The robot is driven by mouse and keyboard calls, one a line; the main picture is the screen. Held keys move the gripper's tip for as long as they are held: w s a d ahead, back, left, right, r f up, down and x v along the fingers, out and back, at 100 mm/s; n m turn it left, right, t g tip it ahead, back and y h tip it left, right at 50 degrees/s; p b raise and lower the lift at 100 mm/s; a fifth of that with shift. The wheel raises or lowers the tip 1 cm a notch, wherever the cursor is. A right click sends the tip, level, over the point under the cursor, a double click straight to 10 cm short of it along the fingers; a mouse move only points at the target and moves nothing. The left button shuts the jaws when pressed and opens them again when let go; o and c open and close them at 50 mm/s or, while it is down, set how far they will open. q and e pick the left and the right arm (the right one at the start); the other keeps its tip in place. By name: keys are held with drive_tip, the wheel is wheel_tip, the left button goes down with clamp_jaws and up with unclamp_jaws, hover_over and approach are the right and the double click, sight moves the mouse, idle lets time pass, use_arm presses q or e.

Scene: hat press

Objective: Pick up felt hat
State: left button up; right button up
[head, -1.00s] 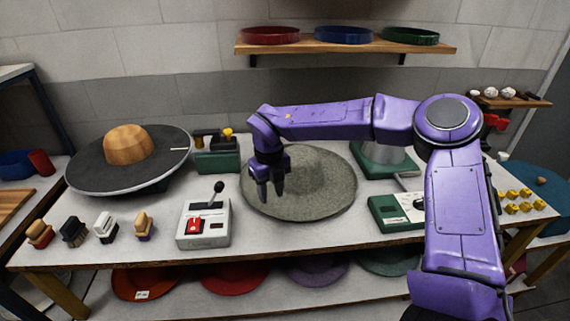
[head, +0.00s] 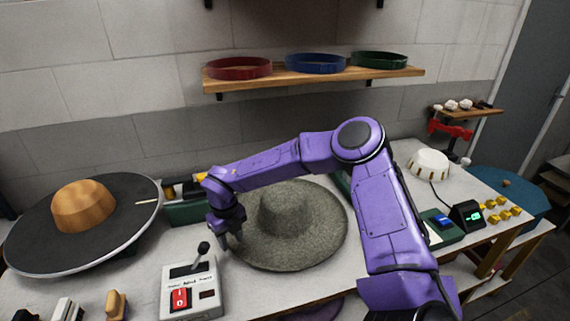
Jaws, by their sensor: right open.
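The grey felt hat (head: 290,225) lies brim down on the white workbench, with its crown up, near the middle of the head view. My right arm reaches across behind the crown from the right. My right gripper (head: 231,240) is open and points down at the left edge of the hat's brim. I cannot tell whether its fingers touch the felt. My left gripper is not in view.
A control box (head: 192,287) with a lever and red switch stands close in front of the gripper. A wooden hat block on a black disc (head: 30,238) is at left. A shelf (head: 310,79) with coloured bands hangs behind. A digital readout (head: 467,214) stands at right.

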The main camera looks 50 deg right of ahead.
sight(231, 244)
drive_tip(key=f, duration=0.1)
drive_tip(key=w+f, duration=0.1)
drive_tip(key=shift+f, duration=0.4)
drive_tip(key=shift+s+f, duration=0.1)
drive_tip(key=shift+s, duration=0.35)
drive_tip(key=shift+c, duration=0.6)
drive_tip(key=c, duration=0.5)
drive_tip(key=shift+w, duration=0.15)
clamp_jaws()
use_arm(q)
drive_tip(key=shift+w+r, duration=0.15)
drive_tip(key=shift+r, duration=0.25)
use_arm(e)
drive_tip(key=shift+r, duration=0.25)
use_arm(q)
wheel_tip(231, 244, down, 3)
drive_tip(key=b, duration=0.3)
use_arm(e)
wheel_tip(231, 244, up, 18)
drive_tip(key=shift+f, duration=0.1)
